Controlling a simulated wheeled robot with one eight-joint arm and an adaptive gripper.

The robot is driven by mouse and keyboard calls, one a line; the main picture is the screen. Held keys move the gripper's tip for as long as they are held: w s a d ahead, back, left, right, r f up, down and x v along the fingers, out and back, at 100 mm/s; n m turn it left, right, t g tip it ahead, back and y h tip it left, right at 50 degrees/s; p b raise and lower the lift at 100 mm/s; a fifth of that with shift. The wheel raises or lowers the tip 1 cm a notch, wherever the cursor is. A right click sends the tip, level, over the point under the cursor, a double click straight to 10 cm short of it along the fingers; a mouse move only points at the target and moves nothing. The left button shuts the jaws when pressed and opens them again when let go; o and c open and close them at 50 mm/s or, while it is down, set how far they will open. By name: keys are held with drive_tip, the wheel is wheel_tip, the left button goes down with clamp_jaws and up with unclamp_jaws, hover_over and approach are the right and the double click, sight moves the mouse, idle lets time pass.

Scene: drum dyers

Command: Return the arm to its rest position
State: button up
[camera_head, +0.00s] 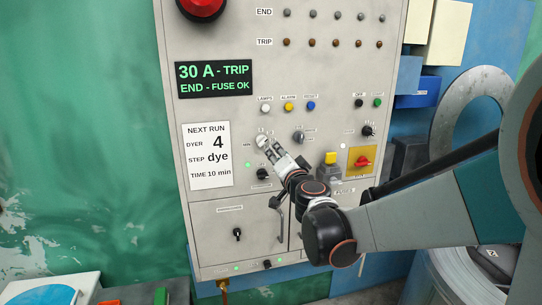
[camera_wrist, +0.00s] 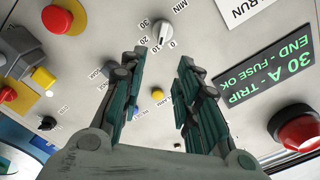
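My gripper (camera_head: 271,150) is in front of the grey control panel (camera_head: 215,212), its fingers pointing at the panel's middle left. In the wrist view my gripper (camera_wrist: 163,62) is open, with a clear gap and nothing between the fingers. A pale timer knob (camera_wrist: 164,32), with a scale marked 0 to 30 and MIN, lies just beyond the fingertips in line with the gap. In the head view the same knob (camera_head: 262,140) shows right at the fingertips; I cannot tell whether they touch it. My arm reaches in from the right, bent low in front of the panel.
Around the gripper are a black selector (camera_head: 299,137), a yellow-topped block (camera_head: 330,158) and a red switch on a yellow plate (camera_head: 362,162). A lever handle (camera_head: 280,220) is below. A large red button (camera_head: 202,6) sticks out at the top. A drum (camera_head: 470,100) stands behind my arm.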

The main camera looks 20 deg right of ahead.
drive_tip(key=s+a+f+n+g+y+b, duration=0.2)
drive_tip(key=s+a+f+n+g, duration=0.15)
drive_tip(key=s, duration=0.45)
drive_tip(key=s+a+f+n+g+y+b, duration=0.25)
drive_tip(key=s+a+f+n, duration=0.2)
drive_tip(key=s, duration=0.35)
drive_tip(key=s+d+f+n+g+h+b, duration=0.1)
drive_tip(key=s+d+f+g+h+b, duration=0.1)
drive_tip(key=s+f, duration=0.5)
drive_tip(key=s+d+f+n+g+h+b, duration=0.1)
drive_tip(key=s+d+f+g+h+b, duration=0.1)
drive_tip(key=s+f, duration=0.4)
drive_tip(key=s+d+g, duration=0.1)
drive_tip(key=s+d, duration=0.1)
drive_tip(key=s, duration=0.3)
drive_tip(key=shift+s+d+f, duration=0.3)
drive_tip(key=shift+s+f, duration=0.05)
drive_tip(key=shift+f, duration=0.05)
drive_tip(key=shift+h, duration=0.25)
